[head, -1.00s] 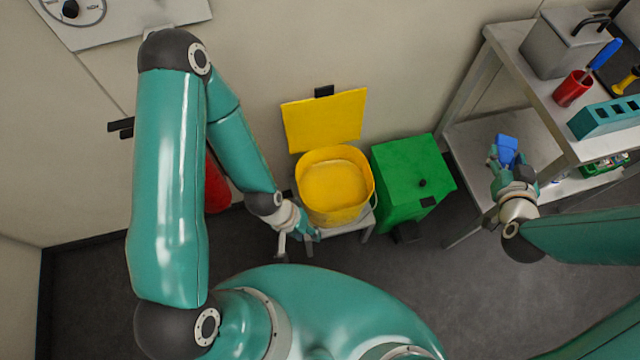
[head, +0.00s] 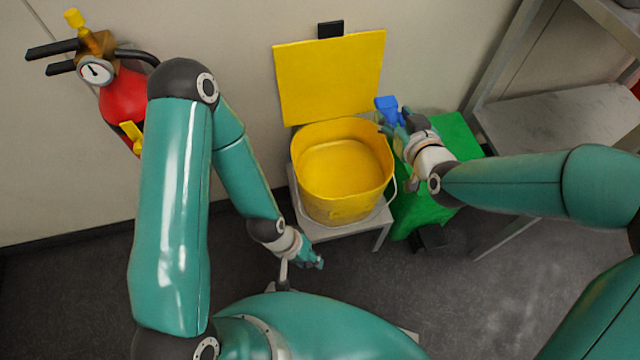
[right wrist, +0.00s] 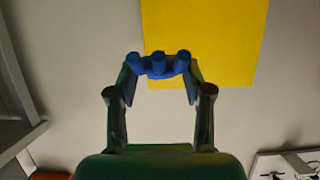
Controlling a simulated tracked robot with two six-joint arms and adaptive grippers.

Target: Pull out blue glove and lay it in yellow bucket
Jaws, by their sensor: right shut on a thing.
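The blue glove (head: 386,104) is held by my right gripper (head: 393,121), close to the right rim of the yellow bucket (head: 311,190). In the right wrist view the glove (right wrist: 159,65) sits between the two fingertips, with its rounded finger ends showing; the rest of it is hidden. The bucket is open, and the visible part of its inside is empty. Its yellow lid panel (head: 331,78) stands up behind it and also shows in the right wrist view (right wrist: 205,40). My left gripper (head: 312,260) hangs low in front of the bucket; its fingers are too small to read.
The bucket stands on a small grey stool (head: 318,232). A green bin (head: 458,138) stands to its right, partly behind my right arm. A metal shelf (head: 560,112) is at the right. A red fire extinguisher (head: 122,98) hangs on the wall at left.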

